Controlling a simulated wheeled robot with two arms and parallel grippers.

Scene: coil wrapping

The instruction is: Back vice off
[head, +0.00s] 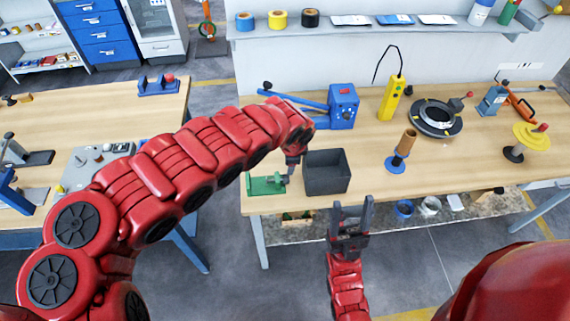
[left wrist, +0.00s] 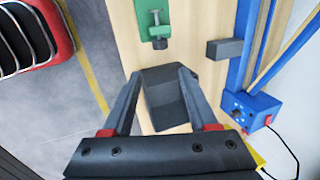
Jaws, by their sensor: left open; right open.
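A small green vice-like fixture (head: 266,185) sits at the front left corner of the wooden bench. In the left wrist view, the green fixture (left wrist: 160,18) shows a metal screw with a cross handle, beyond my fingertips. My left gripper (head: 291,172) hangs between the fixture and a dark grey bin (head: 327,172). In the left wrist view, my left gripper (left wrist: 160,72) is open, with the bin (left wrist: 165,98) showing between its fingers; contact cannot be told. My right gripper (head: 352,202) is open and empty in front of the bench edge.
A blue box with long blue bars (head: 343,106) stands behind the bin. A yellow tester (head: 393,98), a dark ring-shaped coil (head: 437,118) and a wooden post on a blue base (head: 401,153) stand further right. A blue fixture (head: 158,86) sits on the left table.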

